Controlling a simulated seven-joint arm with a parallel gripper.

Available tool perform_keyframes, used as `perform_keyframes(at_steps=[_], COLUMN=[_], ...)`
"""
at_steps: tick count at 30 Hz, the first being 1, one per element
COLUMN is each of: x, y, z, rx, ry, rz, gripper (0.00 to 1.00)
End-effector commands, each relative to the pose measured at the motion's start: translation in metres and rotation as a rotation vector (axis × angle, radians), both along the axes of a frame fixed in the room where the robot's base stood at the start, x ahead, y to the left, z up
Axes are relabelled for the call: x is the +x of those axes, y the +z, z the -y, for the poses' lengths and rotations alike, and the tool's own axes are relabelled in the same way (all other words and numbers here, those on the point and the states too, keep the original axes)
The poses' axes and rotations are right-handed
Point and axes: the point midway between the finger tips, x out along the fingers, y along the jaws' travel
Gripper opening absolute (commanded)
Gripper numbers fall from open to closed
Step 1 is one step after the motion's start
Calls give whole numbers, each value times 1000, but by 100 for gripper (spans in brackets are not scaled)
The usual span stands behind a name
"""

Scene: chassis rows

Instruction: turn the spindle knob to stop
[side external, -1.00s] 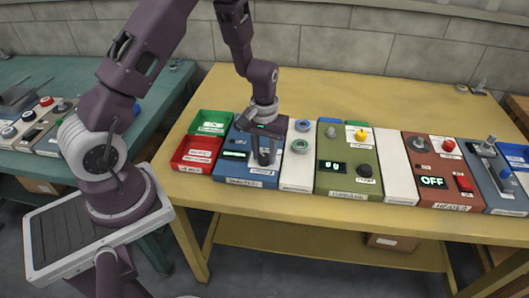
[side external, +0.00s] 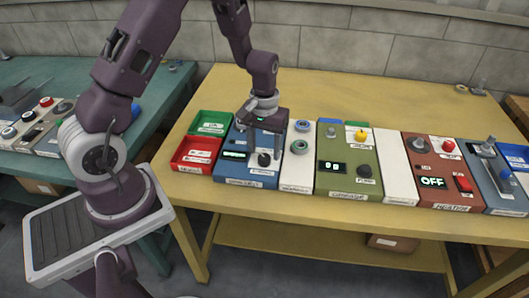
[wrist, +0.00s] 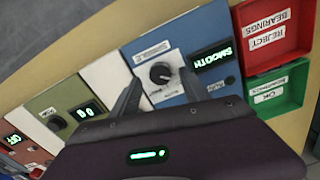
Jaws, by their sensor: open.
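The spindle knob is a round black knob (side external: 264,159) on the blue spindle panel (side external: 229,169), second unit from the left on the yellow table. In the wrist view the knob (wrist: 160,73) shows a pale mark toward its right side; the small lettering around it is unreadable. A green display (wrist: 212,57) beside it reads SMOOTH. My gripper (side external: 264,147) is open and empty, pointing down just above the knob. In the wrist view its fingers (wrist: 159,81) stand apart on either side of the knob, with no visible grip.
Green (side external: 211,122) and red (side external: 195,153) bins adjoin the panel's left side. The front table strip is clear.

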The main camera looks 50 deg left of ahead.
Motion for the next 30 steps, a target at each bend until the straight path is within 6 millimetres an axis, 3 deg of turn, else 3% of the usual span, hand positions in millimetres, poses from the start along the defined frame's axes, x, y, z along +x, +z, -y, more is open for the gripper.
perform_keyframes(at_steps=[6,17,19,20,23,24,27,30], x=[1,0,-1,-2,-19,-33,-77,-128], y=[41,50,62,73,133,160,214,247], z=[0,0,4,8,29,39,61,75], rx=[1,0,-3,-7,-16,-18,-2,36], ry=[1,1,-13,-27,-116,-162,-287,-401], rz=[4,1,19,34,122,162,260,347], gripper=[54,54,54,54,54,54,54,54])
